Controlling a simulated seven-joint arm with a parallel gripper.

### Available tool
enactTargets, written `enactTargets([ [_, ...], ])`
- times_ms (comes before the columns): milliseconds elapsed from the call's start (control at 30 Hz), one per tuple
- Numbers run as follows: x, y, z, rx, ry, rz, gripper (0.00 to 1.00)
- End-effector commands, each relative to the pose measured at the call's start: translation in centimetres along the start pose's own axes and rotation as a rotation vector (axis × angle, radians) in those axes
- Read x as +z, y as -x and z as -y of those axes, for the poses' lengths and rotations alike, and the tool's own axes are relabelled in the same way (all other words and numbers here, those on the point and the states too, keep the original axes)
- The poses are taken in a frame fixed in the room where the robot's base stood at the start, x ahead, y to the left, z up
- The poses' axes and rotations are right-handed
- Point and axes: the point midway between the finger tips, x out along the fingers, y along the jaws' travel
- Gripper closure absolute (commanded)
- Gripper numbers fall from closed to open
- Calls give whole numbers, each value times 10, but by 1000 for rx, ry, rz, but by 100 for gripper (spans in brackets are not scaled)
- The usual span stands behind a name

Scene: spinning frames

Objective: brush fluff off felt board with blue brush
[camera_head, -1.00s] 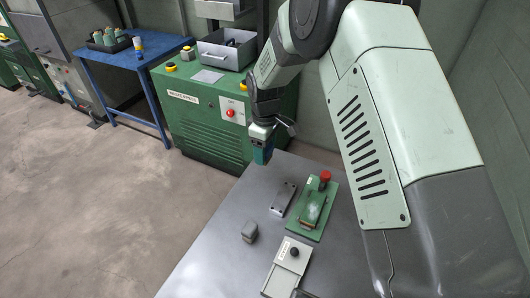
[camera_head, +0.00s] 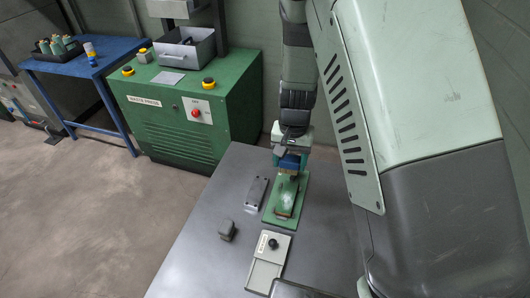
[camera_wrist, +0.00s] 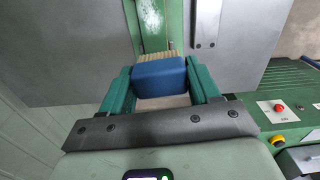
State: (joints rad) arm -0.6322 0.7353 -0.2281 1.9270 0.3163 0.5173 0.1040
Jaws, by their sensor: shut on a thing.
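My gripper (camera_head: 289,163) is shut on the blue brush (camera_wrist: 160,76), which sits between the two green fingers in the wrist view. Its pale bristles (camera_wrist: 155,56) point away from the gripper. In the head view the brush is at the far end of the green felt board (camera_head: 272,216), low over it; I cannot tell whether the bristles touch. The red knob at the board's far end is hidden behind my gripper and brush.
A grey metal plate (camera_head: 256,193) lies left of the board. The table (camera_head: 195,262) is clear at left. A green machine (camera_head: 180,125) stands behind.

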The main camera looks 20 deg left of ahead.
Motion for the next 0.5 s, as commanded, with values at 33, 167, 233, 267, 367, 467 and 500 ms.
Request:
enactTargets([
  [33, 2, 1, -5, 0, -43, -1, 63],
  [167, 2, -2, -9, 1, -86, -4, 63],
  [233, 2, -6, -9, 1, -86, -4, 63],
  [267, 2, -8, -9, 1, -85, -3, 63],
  [367, 2, -16, -9, 1, -85, -2, 63],
  [467, 3, -25, -9, 1, -83, -2, 63],
  [500, 3, -29, -8, 1, -82, -1, 63],
])
